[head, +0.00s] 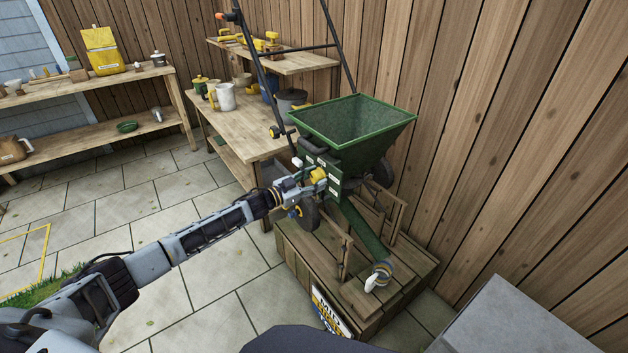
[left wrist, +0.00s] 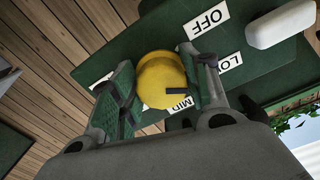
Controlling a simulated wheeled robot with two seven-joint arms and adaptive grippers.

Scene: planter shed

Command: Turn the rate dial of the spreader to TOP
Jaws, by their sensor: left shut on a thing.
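The green spreader (head: 350,125) stands on a wooden platform. Its yellow rate dial (head: 318,175) is on the green panel facing my left arm; the dial also shows in the left wrist view (left wrist: 160,76). My left gripper (head: 307,183) is shut on the dial, one finger on each side, as the left wrist view shows (left wrist: 163,88). A dark mark on the dial points right, roughly between the LO label (left wrist: 225,63) and the MID label (left wrist: 181,104). The OFF label (left wrist: 206,20) is above. Another label (left wrist: 103,80) at left is mostly hidden by a finger. My right gripper is out of view.
The platform (head: 300,258) carries a sign (head: 329,313), partly cut off, reading MID at its top. A white-ended lever or spout (head: 378,277) is at its front. A bench (head: 235,125) with pots and a mug stands behind. Tiled floor at left is mostly clear.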

